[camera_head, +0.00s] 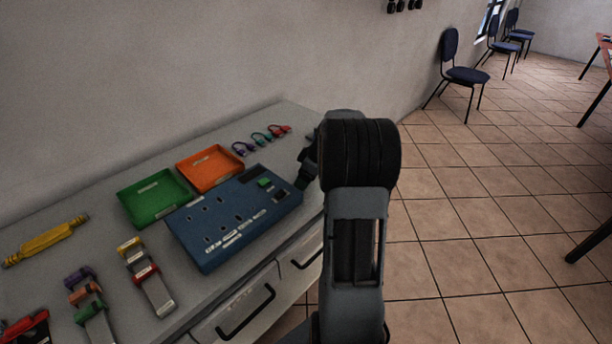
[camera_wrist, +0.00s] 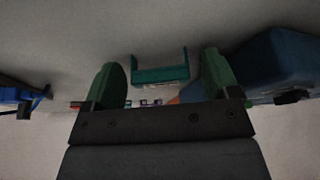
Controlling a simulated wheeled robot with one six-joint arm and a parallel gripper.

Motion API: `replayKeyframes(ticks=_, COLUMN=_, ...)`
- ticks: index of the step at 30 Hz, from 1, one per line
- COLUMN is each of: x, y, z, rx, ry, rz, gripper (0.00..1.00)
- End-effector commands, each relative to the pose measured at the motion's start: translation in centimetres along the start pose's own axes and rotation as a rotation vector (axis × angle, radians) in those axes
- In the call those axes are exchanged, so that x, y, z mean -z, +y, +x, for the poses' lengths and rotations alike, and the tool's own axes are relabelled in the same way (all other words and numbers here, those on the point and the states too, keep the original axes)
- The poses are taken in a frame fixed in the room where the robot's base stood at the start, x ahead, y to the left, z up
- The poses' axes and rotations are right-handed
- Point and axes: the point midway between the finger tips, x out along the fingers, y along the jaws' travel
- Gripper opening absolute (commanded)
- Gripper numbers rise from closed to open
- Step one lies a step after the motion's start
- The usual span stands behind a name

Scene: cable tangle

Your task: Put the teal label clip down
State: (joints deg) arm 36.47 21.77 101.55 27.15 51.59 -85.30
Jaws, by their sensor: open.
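The teal label clip (camera_wrist: 160,74) shows in the wrist view as a small U-shaped piece, its two prongs pointing up in the picture. It lies between and beyond the two green fingertips of my gripper (camera_wrist: 163,87), with visible gaps on both sides. My gripper is open and does not grip the clip. In the head view my gripper is mostly hidden behind my wrist, at the right end of the grey counter (camera_head: 110,225). I cannot make out the teal clip in the head view.
A blue panel (camera_head: 230,222) lies beside my gripper, with green (camera_head: 128,208) and orange (camera_head: 190,182) trays behind it. Small coloured cables (camera_head: 260,139) lie at the back. Clip strips (camera_head: 157,294) and a yellow tool (camera_head: 45,241) lie left. A blue item (camera_wrist: 18,95) is left in the wrist view.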

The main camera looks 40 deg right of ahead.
Motion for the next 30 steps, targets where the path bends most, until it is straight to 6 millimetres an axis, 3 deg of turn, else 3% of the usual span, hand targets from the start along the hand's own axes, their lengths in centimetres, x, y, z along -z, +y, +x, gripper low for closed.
replayKeyframes(ticks=5, x=0.2, y=0.1, z=-1.7, rx=-0.003, ry=0.002, rz=-0.001, gripper=0.82)
replayKeyframes(ticks=18, x=0.1, y=0.0, z=-9.8, rx=-0.003, ry=0.001, rz=0.0, gripper=0.82)
replayKeyframes(ticks=24, x=0.2, y=-0.2, z=-11.7, rx=-0.001, ry=-0.001, rz=0.002, gripper=0.82)
replayKeyframes(ticks=26, x=0.8, y=-1.0, z=-11.8, rx=0.001, ry=-0.01, rz=0.013, gripper=0.82)
replayKeyframes(ticks=29, x=2.5, y=-4.6, z=-11.7, rx=0.002, ry=-0.045, rz=0.069, gripper=0.82)
replayKeyframes(ticks=30, x=3.3, y=-6.7, z=-11.4, rx=-0.003, ry=-0.064, rz=0.104, gripper=0.82)
